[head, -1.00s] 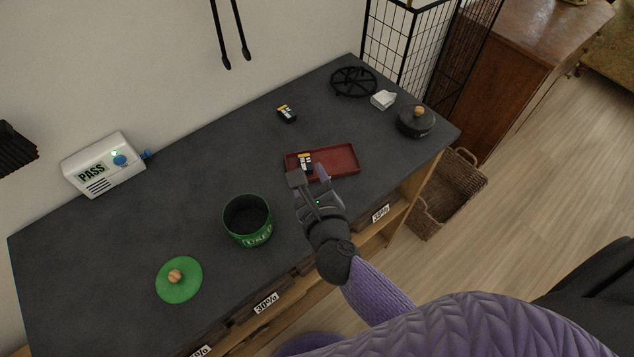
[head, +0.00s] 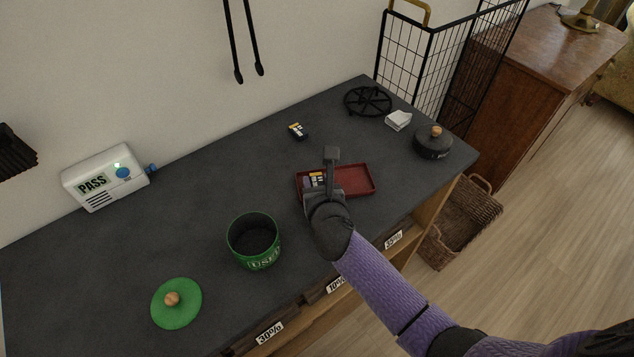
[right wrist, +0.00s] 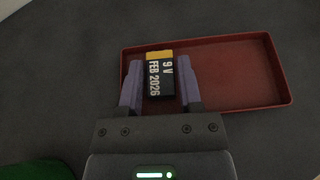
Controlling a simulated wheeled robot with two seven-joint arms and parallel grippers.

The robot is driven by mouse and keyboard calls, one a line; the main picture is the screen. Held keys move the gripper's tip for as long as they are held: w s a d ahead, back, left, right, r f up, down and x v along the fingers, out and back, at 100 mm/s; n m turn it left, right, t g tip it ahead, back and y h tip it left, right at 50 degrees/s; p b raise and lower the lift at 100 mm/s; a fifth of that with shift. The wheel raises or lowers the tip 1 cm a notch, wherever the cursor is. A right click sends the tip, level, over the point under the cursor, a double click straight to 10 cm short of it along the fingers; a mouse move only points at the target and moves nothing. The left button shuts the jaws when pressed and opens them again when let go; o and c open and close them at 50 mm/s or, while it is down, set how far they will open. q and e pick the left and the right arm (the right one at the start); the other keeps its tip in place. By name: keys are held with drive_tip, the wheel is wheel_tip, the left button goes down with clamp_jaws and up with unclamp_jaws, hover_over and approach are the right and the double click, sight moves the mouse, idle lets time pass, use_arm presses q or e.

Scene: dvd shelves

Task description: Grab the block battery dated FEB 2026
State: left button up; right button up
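My right gripper (right wrist: 159,66) is open, with one purple-grey finger on each side of the battery and narrow gaps between. In the head view the right gripper (head: 321,170) is over the left part of the tray (head: 355,181) and partly hides the battery (head: 315,180). A second battery (head: 299,130) lies behind the tray, its date unreadable. My left gripper is out of view.
A green "USED" pot (head: 255,243) stands left of the tray, its green lid (head: 176,303) farther left. A white "PASS" tester (head: 105,177) is by the wall. A black trivet (head: 368,101), white object (head: 398,120) and dark lidded pot (head: 433,143) stand right.

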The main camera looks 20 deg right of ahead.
clamp_jaws()
